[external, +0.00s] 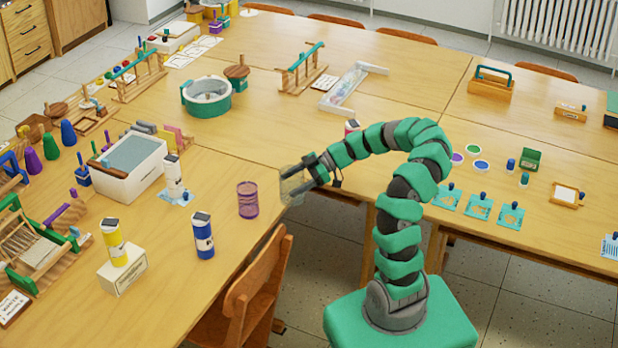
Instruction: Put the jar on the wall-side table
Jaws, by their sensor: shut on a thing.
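My gripper (303,180) is at the middle of the view, shut on a clear, glass-like jar (291,187). The jar is see-through, so its outline is faint. It is held near the inner edge of the left table (225,275), and I cannot tell its height above the wood. The tables on the right (590,165) stretch back toward the wall with the radiator. Which of the joined tables is the wall-side one is not certain from this view.
A purple mesh cup (247,200) stands just left of the jar, with a blue bottle (203,237) nearby. A wooden chair (245,290) is below. Paint pots (481,166) and teal cards (478,207) lie right of my arm. Bare wood shows at the back (420,80).

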